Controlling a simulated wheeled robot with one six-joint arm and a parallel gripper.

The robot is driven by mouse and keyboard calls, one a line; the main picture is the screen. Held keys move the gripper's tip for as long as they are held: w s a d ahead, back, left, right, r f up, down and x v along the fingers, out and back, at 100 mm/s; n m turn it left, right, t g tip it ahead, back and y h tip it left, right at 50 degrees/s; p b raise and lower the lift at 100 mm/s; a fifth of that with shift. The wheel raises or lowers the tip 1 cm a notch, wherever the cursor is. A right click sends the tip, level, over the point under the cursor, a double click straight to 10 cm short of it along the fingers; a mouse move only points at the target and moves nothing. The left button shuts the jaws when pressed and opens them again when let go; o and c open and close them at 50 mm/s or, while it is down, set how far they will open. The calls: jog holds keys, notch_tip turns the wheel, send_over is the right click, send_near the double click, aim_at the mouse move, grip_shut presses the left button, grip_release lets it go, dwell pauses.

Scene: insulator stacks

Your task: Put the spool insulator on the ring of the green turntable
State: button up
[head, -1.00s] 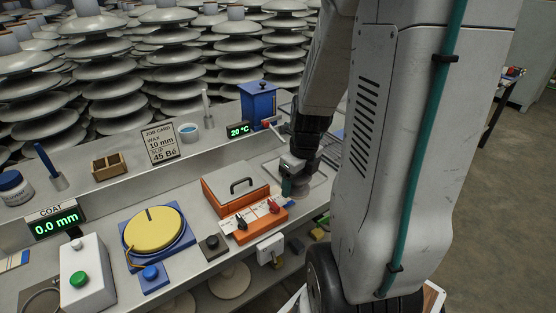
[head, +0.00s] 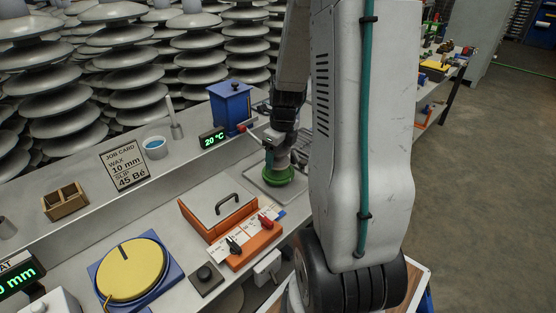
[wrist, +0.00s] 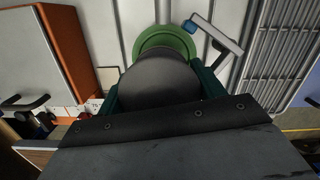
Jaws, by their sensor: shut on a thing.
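My gripper (head: 280,146) is at the far end of the bench in the head view, pointing down over the green turntable (head: 280,177). The round green turntable stands on a pale metal tray; its edge also shows in the wrist view (wrist: 168,38). In the wrist view the teal fingers of my gripper (wrist: 160,92) are shut on a dark grey, round-topped piece, the spool insulator (wrist: 158,75). The insulator overlaps the near part of the turntable there and hides its ring. I cannot tell whether the insulator touches the turntable.
An orange box with a handle (head: 222,209) and a switch panel (head: 250,240) stand left of the tray. A blue container (head: 231,107) stands behind. A grey rack (wrist: 277,55) and a blue-tipped metal arm (wrist: 213,35) lie right of the turntable.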

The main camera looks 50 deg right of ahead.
aim_at(278, 163)
jog(key=f, duration=0.3)
jog(key=shift+w+d+f, duration=0.25)
jog(key=shift+w+f, duration=0.1)
jog(key=shift+s+f, duration=0.1)
jog(key=shift+f, duration=0.15)
